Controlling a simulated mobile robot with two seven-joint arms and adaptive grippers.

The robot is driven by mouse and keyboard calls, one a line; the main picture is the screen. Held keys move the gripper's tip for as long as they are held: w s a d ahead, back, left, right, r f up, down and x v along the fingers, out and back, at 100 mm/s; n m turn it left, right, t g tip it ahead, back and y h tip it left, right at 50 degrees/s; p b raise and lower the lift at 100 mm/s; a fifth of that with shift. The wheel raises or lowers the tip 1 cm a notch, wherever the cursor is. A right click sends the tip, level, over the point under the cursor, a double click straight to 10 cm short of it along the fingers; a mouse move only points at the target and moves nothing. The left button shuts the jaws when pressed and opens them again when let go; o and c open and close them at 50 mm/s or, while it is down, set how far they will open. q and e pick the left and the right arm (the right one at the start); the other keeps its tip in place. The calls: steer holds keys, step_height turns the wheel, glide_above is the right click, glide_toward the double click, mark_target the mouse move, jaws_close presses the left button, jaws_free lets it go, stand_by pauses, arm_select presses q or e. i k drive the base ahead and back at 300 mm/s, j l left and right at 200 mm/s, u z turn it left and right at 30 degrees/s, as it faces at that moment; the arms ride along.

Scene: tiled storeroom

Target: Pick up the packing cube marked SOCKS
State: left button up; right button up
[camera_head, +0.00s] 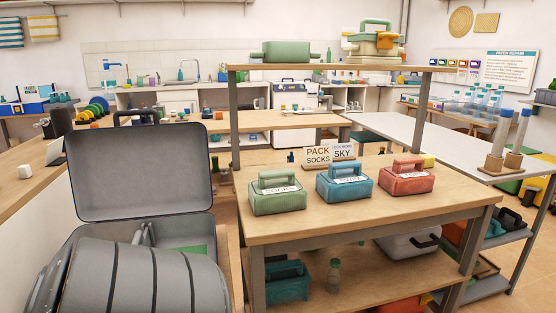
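Three packing cubes with handles stand apart in a row on the wooden table (300,225). The green cube (277,204) is on the left, the blue cube (344,192) in the middle and the red cube (406,186) on the right. Neither of my grippers is in view.
An open grey case (140,171) stands at left; a large grey banded rounded shape hides much of its inside. A raised shelf (330,68) spans the table's back. Bare tabletop lies before the cubes. A white table (440,142) stands at right.

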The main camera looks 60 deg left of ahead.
mark_target(266, 196)
steer(key=u, duration=1.75)
steer(key=i+l+u, duration=0.35)
steer(key=i+l, duration=0.9)
